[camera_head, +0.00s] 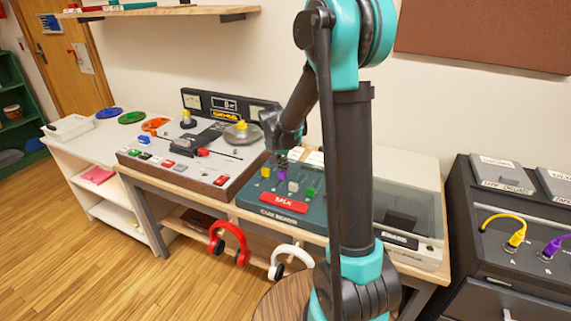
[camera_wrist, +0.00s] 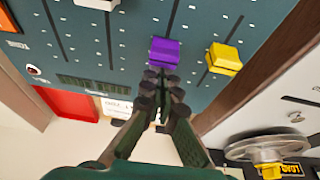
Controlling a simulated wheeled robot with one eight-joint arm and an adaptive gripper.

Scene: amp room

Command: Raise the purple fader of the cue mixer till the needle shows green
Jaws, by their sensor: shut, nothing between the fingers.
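The cue mixer (camera_head: 262,201) is a teal panel on the wooden desk, with small coloured faders in slots. Its purple fader (camera_head: 281,176) stands between the yellow fader (camera_head: 265,172) and a pale fader (camera_head: 293,187). In the wrist view the purple fader (camera_wrist: 164,52) sits in its slot just beyond my fingertips. My gripper (camera_wrist: 158,84) is shut and empty, its tips close against or touching the purple cap; I cannot tell which. In the head view my gripper is small and dark above the faders. I cannot make out a needle reading.
A green fader (camera_head: 311,191) and a red TALK button (camera_head: 284,202) are on the mixer. The broadcast console (camera_head: 196,163) stands to the left. A clear-lidded turntable-like case (camera_head: 408,185) is on the right, behind my arm. Headphones (camera_head: 229,243) hang below the desk front.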

